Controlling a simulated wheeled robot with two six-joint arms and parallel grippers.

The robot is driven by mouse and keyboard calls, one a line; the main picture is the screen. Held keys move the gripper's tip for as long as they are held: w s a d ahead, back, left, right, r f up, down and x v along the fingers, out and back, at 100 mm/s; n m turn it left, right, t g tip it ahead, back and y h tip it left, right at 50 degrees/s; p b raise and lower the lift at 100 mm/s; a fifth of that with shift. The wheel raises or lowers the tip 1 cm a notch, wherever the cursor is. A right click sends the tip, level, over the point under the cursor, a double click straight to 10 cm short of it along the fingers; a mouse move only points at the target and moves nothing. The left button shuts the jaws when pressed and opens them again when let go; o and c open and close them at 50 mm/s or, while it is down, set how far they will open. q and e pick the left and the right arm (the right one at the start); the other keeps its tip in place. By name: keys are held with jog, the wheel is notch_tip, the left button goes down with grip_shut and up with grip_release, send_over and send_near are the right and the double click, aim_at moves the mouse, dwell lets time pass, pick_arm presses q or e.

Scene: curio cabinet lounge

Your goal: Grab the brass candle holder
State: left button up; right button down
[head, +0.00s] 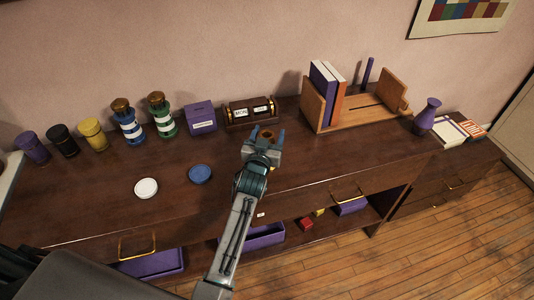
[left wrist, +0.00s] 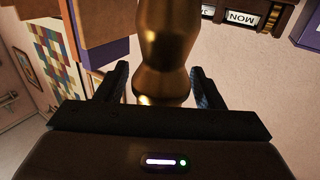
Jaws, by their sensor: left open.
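The brass candle holder (head: 267,134) stands on the dark wooden cabinet top, partly hidden by my left gripper (head: 264,143) in the head view. In the left wrist view the candle holder (left wrist: 166,42) is a shiny brass turned shape with a narrow waist. Its upper end runs out of that frame. My left gripper (left wrist: 161,84) is open, with one finger on each side of the holder. A gap shows on both sides of the brass near the fingers. My right gripper is in neither view.
A desk calendar (head: 251,111) stands just behind the holder, with a purple box (head: 201,117) to its left. A wooden book rack (head: 345,118) stands to the right. A blue disc (head: 199,174) and a white disc (head: 146,188) lie at front left. The cabinet top right of my gripper is clear.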

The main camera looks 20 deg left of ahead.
pick_arm(q)
grip_shut()
jog(key=shift+r, duration=0.1)
jog(key=shift+r, duration=0.2)
dwell(0.3)
